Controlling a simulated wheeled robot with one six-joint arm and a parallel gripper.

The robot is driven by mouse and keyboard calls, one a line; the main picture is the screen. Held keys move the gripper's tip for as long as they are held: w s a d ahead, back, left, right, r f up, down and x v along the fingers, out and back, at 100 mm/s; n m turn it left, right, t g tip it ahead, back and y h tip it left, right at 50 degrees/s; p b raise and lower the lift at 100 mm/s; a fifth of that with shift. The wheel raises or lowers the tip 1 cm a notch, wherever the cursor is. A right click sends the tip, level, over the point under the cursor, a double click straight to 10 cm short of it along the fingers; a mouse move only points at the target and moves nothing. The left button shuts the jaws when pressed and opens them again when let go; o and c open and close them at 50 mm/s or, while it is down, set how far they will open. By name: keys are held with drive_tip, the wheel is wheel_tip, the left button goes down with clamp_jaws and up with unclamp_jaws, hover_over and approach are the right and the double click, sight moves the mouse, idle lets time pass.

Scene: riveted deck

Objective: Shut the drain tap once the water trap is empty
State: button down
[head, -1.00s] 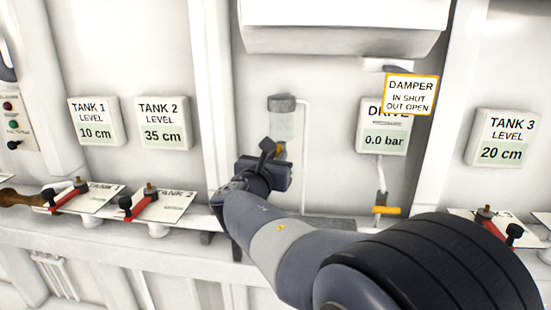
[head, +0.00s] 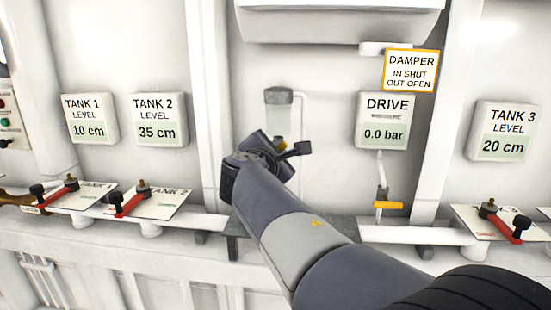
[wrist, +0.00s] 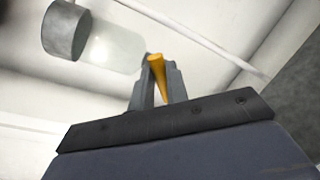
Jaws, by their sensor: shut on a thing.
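The water trap (head: 278,112) is a clear bowl with a grey cap on the back wall, partly hidden by my wrist. It also shows in the wrist view (wrist: 112,48), where the bowl looks pale and clear and I see no water line. The drain tap's orange handle (wrist: 157,66) is between my gripper's (wrist: 160,80) fingers, which are shut on it. I cannot tell the tap's exact turn.
A DRIVE gauge (head: 388,120) reads 0.0 bar, with another orange lever (head: 387,205) below it. A DAMPER sign (head: 411,70) hangs above. Red-handled tank valves (head: 132,203) line the ledge left and right (head: 505,225). A white box (head: 340,20) overhangs the trap.

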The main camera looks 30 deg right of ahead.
drive_tip(key=shift+s+d+f+m+t+y+b, duration=0.15)
drive_tip(key=shift+m+y+b, duration=0.2)
drive_tip(key=shift+m+b, duration=0.6)
drive_tip(key=shift+d+f+m+t+y+b, duration=0.15)
drive_tip(key=shift+m+y+b, duration=0.3)
drive_tip(key=shift+m, duration=0.95)
drive_tip(key=shift+s+f+m+t+y+b, duration=0.15)
drive_tip(key=shift+m+y+b, duration=0.15)
drive_tip(key=shift+m+b, duration=0.7)
drive_tip(key=shift+w+m, duration=0.1)
drive_tip(key=shift+m, duration=0.25)
drive_tip(key=c, duration=1.4)
unclamp_jaws()
drive_tip(key=v, duration=1.1)
drive_tip(key=shift+w+b, duration=0.1)
drive_tip(key=shift+b, duration=0.25)
